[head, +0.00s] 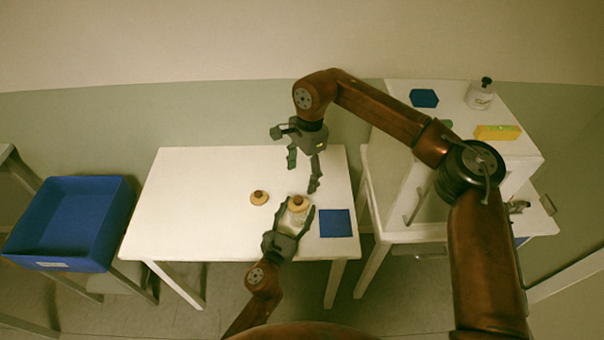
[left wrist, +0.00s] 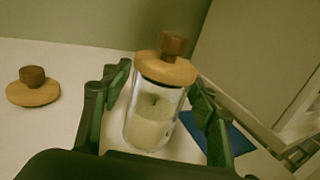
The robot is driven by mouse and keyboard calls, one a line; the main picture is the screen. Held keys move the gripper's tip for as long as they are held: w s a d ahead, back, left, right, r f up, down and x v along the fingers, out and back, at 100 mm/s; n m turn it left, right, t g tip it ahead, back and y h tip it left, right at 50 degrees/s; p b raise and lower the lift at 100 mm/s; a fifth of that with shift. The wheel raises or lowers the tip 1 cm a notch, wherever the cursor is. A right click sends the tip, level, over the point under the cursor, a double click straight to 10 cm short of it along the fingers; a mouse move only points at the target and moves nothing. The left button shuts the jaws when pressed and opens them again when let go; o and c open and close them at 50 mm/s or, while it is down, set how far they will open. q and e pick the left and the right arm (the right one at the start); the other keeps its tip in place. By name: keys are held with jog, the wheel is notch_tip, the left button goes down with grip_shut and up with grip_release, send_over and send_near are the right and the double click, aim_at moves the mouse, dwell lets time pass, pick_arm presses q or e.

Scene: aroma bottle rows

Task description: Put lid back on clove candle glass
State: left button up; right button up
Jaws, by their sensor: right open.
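The candle glass (left wrist: 152,120) is clear with pale wax inside. A round wooden lid with a dark knob (left wrist: 166,66) sits on its top, and the same lid shows in the head view (head: 298,203). My left gripper (head: 297,210) is low at the table's front, one finger on each side of the glass. Whether its fingers press on the glass is not clear. A second wooden lid with a dark knob (head: 259,197) lies on the table to the left; it also shows in the left wrist view (left wrist: 33,88). My right gripper (head: 302,173) is open and empty above the table, behind the glass.
The white table (head: 190,190) is bare on its left. A blue square (head: 335,223) lies right of the glass. A blue bin (head: 70,222) stands left. A white cabinet at right bears a blue block (head: 424,98), a yellow block (head: 497,132) and a bottle (head: 480,95).

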pick_arm(q)
jog(key=shift+o, duration=0.9)
jog(key=v, duration=1.2)
jog(key=shift+d, duration=0.1)
